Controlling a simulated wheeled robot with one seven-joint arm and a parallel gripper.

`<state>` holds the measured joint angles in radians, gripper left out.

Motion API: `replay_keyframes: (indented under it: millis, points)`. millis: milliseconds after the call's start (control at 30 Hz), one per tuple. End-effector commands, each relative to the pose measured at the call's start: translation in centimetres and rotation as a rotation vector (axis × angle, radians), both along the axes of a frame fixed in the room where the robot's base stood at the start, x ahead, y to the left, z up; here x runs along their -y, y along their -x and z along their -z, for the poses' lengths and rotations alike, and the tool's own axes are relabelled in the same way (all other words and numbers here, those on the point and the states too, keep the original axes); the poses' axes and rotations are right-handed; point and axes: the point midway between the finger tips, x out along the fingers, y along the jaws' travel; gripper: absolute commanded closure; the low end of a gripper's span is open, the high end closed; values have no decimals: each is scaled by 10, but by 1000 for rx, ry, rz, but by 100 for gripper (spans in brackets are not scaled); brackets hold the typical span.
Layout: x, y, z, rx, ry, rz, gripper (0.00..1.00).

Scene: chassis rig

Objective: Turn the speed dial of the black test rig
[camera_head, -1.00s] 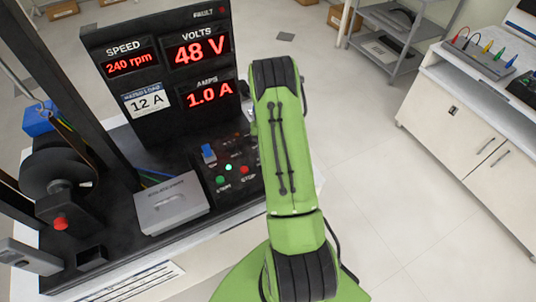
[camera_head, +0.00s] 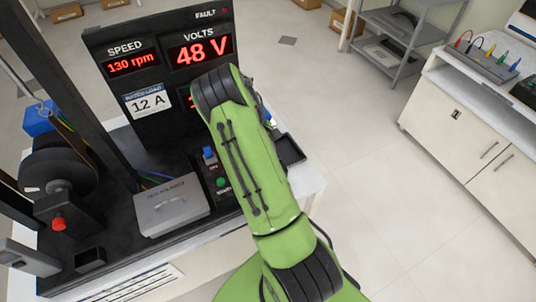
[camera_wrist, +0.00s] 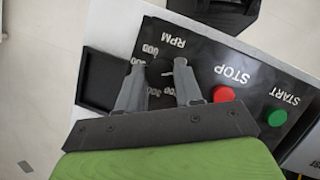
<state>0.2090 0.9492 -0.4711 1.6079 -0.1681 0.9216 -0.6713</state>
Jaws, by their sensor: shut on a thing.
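The black test rig (camera_head: 108,87) stands on a white bench. Its speed display (camera_head: 130,61) reads 130 rpm and its volts display (camera_head: 199,51) reads 48 V; my arm covers most of the amps display. In the wrist view, the dark speed dial (camera_wrist: 160,76) sits under the RPM label, with scale numbers around it. My gripper (camera_wrist: 160,88) has one finger on each side of the dial and is shut on it. The fingers hide part of the dial and scale. My gripper and the dial are hidden behind my arm in the head view.
The red STOP button (camera_wrist: 223,94) is close beside the right finger, with the green START button (camera_wrist: 277,117) farther right. A black tray (camera_wrist: 100,80) lies left of the fingers. A grey lidded box (camera_head: 172,205) and wheel (camera_head: 58,178) occupy the rig's left side.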

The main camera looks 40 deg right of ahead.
Motion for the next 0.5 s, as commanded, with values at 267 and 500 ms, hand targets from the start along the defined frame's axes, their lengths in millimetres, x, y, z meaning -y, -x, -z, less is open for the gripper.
replay_keyframes:
  millis: [267, 500]
  points:
    - [-2, 0, 0, 0, -1, -178, 95]
    - [-2, 0, 0, -1, -1, -255, 95]
